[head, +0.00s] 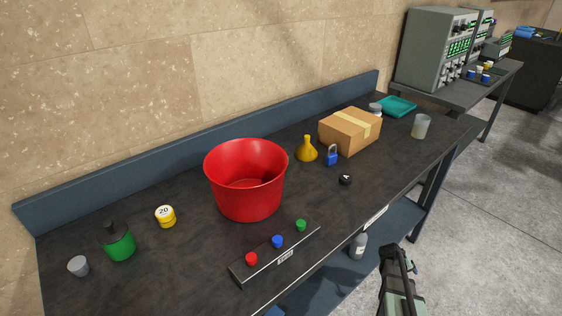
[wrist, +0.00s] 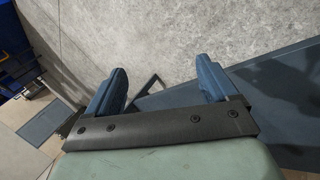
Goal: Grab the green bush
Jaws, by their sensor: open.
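A small green bush (head: 301,225) sits at the right end of a dark block (head: 262,262) near the table's front edge. A blue bush (head: 278,241) and a red bush (head: 251,259) sit beside it on the same block, to its left. My gripper (head: 397,256) is at the lower right in the head view, past the table's front edge and to the right of the block. In the wrist view my gripper (wrist: 164,76) has its two fingers wide apart with nothing between them. The green bush does not show in the wrist view.
A big red tub (head: 246,187) stands just behind the block. A yellow funnel (head: 306,151), blue padlock (head: 332,156), black round item (head: 345,179) and cardboard box (head: 350,131) lie farther right. A green bottle (head: 118,242) stands left. Bare tabletop lies right of the block.

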